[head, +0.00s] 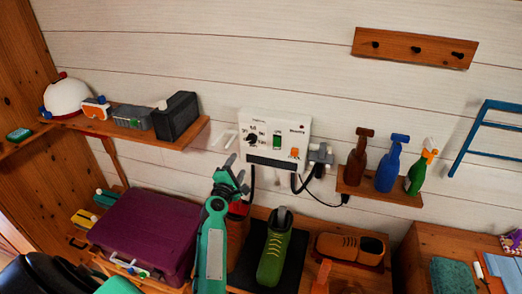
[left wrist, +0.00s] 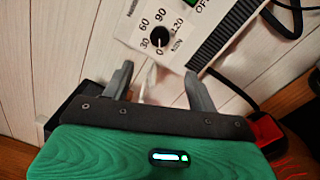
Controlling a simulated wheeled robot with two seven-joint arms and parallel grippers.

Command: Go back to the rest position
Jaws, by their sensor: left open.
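My left gripper (head: 237,172) is raised in front of the white wall-mounted control box (head: 290,130), near its lower left corner. In the left wrist view the two grey fingers of the left gripper (left wrist: 157,82) are spread apart with nothing between them. Beyond them the box's black timer knob (left wrist: 160,39) and part of its dark grille show. I cannot tell the exact gap between the fingertips and the box. My right gripper is not in view.
A purple case (head: 150,230) stands at the left, below a shelf with a dark speaker (head: 176,115). Spray bottles (head: 388,165) stand on a shelf at right. Black cables hang from the box.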

